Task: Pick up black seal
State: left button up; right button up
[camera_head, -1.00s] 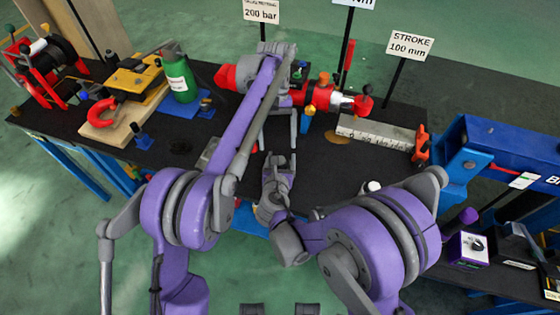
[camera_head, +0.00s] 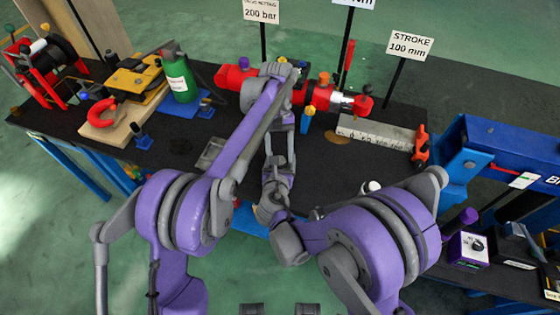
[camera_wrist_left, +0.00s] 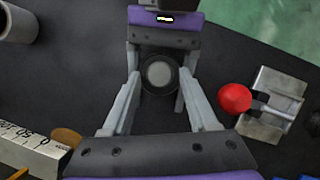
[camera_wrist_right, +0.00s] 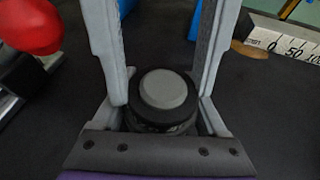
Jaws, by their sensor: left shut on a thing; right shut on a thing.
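The black seal is a thick black ring around a round grey middle. It shows between the fingers in the left wrist view (camera_wrist_left: 158,93) and in the right wrist view (camera_wrist_right: 163,116). My left gripper (camera_head: 279,150) and my right gripper (camera_head: 279,172) face each other above the black table. Both are shut on the seal from opposite sides. The left wrist view also shows the other gripper's dark palm beyond the seal. In the head view the seal is hidden by the grippers and arms.
The black table top (camera_head: 345,175) below the grippers is mostly clear. A red cylinder (camera_head: 322,97) and a grey ruler block (camera_head: 375,133) lie behind. A green bottle (camera_head: 178,80) stands left. A red knob (camera_wrist_left: 235,98) on a metal block is near the grippers.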

pick_arm(q)
jog(key=shift+c, duration=1.3)
jog(key=shift+r, duration=0.1)
notch_tip(320, 180, up, 10)
pick_arm(e)
jog(key=o, duration=1.3)
jog(key=v, duration=1.2)
